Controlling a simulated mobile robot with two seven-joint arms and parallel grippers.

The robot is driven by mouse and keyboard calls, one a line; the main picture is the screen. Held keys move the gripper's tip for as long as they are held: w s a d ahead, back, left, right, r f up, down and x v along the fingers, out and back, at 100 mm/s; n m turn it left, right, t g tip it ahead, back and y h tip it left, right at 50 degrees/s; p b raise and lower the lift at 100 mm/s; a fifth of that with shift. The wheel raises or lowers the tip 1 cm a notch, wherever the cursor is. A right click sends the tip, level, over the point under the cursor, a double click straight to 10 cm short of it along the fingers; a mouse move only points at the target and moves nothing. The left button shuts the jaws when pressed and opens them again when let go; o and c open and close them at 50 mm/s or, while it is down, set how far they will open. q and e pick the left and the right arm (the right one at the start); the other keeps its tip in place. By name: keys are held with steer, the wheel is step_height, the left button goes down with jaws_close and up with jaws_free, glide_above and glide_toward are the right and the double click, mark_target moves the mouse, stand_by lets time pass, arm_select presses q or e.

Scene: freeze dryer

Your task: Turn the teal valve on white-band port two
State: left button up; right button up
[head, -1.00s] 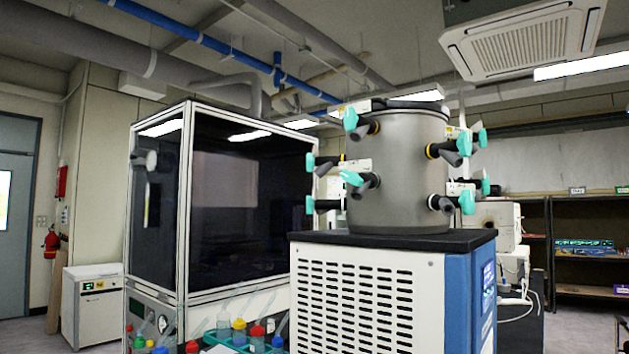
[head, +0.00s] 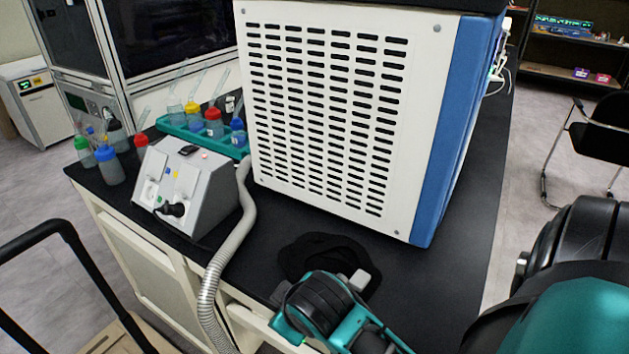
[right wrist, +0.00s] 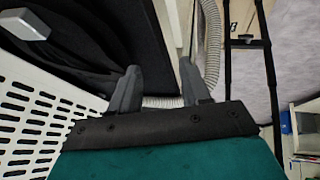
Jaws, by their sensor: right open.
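The teal valves and the white-banded ports are in neither current view. The freeze dryer's white slotted cabinet (head: 330,110) with a blue side edge fills the upper middle of the head view, and its drum is out of frame. The cabinet also shows at the left of the right wrist view (right wrist: 40,120). My right gripper (right wrist: 158,85) has its two dark fingers apart, with nothing between them except background. In the head view my teal and black arm parts are low in front of the cabinet. My left gripper is not in view.
The black bench top (head: 440,270) is clear to the right of the cabinet. A grey control box (head: 190,190) with a ribbed hose (head: 225,255) and several coloured-cap bottles on a green rack (head: 195,135) stand left. A black chair (head: 600,135) is at right.

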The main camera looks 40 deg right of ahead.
steer(key=w+d+r+t+h, duration=0.2)
steer(key=w+d+r+h, duration=0.15)
steer(key=w+r, duration=0.8)
steer(key=w+d+r+t+h, duration=0.15)
steer(key=w+r+h, duration=0.25)
steer(key=w+r, duration=0.7)
steer(key=s+d+r+m+g+h, duration=0.15)
steer(key=s+r+m+h, duration=0.35)
steer(key=r, duration=1.4)
steer(key=s+r+m+g+h, duration=0.1)
steer(key=s+r+g+h, duration=0.35)
steer(key=r, duration=1.45)
steer(key=w+d+t+y+p, duration=0.1)
steer(key=w+d+p, duration=0.1)
steer(key=d, duration=1)
steer(key=shift+d, duration=0.15)
steer(key=shift+c, duration=0.3)
jaws_close()
